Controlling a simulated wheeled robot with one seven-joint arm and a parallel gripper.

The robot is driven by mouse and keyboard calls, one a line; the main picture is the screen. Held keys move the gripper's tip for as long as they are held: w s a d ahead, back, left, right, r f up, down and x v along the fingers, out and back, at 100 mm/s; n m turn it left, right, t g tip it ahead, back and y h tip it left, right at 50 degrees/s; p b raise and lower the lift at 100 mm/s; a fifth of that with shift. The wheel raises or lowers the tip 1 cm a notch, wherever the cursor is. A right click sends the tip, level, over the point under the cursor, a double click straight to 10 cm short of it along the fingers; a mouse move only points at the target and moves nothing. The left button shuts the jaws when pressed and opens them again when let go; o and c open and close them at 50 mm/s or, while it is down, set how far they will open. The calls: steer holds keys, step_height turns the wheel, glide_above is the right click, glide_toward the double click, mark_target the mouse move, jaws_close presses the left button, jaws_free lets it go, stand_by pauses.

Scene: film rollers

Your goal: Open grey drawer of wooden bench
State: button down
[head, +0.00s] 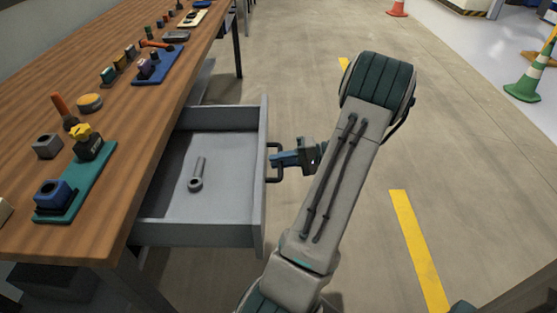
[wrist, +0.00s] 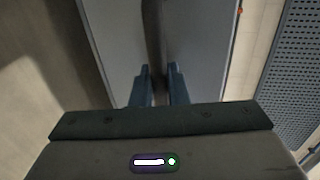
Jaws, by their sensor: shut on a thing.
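The grey drawer (head: 225,215) of the wooden bench (head: 115,195) stands pulled out from under the bench top in the head view. A metal wrench-like part (head: 197,174) lies on its floor. A dark handle (head: 268,160) sits on the drawer's front. My gripper (head: 278,160) is at the handle from the right, shut on it. In the wrist view my gripper (wrist: 158,72) has its two fingers at the dark handle bar, and the grey drawer front (wrist: 200,35) fills much of the picture. The exact contact between fingers and handle is too small to see.
A green tray (head: 103,165) and a blue tray (head: 171,68) with small parts stand on the bench top. A green cone (head: 527,82) and an orange cone (head: 397,8) stand on the floor to the right.

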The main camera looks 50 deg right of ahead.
steer(key=c, duration=1.5)
jaws_free()
steer(key=p+v, duration=0.1)
steer(key=v, duration=1.3)
steer(key=shift+f+p, duration=0.1)
steer(key=shift+p, duration=0.3)
steer(key=shift+w+a, duration=0.1)
steer(key=shift+a, duration=0.05)
